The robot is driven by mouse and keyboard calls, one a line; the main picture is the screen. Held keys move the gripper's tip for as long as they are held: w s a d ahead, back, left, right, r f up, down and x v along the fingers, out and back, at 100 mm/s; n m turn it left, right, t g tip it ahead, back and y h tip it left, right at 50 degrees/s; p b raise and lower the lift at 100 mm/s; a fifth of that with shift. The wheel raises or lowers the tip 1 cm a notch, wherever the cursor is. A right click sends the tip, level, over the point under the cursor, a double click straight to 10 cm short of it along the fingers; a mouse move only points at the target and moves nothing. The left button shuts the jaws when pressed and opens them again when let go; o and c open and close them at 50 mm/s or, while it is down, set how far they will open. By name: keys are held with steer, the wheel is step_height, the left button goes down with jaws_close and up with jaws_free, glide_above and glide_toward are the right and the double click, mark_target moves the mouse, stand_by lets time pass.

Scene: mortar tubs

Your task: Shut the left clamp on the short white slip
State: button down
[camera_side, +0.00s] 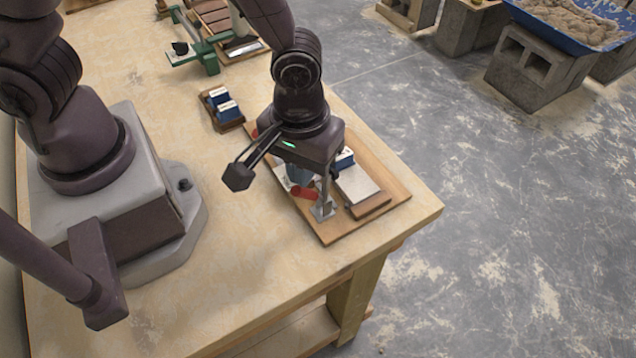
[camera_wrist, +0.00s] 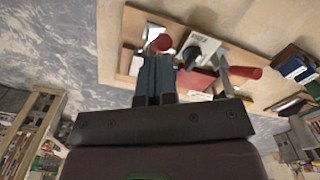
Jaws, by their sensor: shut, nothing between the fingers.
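My gripper (camera_side: 298,180) points down over a wooden board (camera_side: 335,235), its blue-grey fingers together and empty. In the wrist view the fingertips (camera_wrist: 155,60) are just beside a red clamp handle (camera_wrist: 161,42); I cannot tell whether they touch it. A second red handle (camera_wrist: 245,72) lies to the right there. In the side view one red handle (camera_side: 304,193) lies low beside the fingers, near a metal clamp base (camera_side: 323,210). A pale flat piece (camera_side: 357,183) lies on a wooden block. My gripper hides part of the board, and I cannot tell which piece is the short slip.
A small wooden tray (camera_side: 231,125) with blue blocks stands on the table (camera_side: 180,100) behind the board. A green tool (camera_side: 207,55) stands farther back. The table's right edge is close to the board. The front of the table is clear.

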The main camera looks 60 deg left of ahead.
mark_target(291, 191)
steer(key=shift+s+f, duration=0.1)
steer(key=shift+f, duration=0.1)
steer(key=shift+s+f, duration=0.4)
steer(key=shift+f, duration=0.3)
steer(key=shift+s+f, duration=0.5)
steer(key=shift+f, duration=0.25)
steer(key=shift+r, duration=3.5)
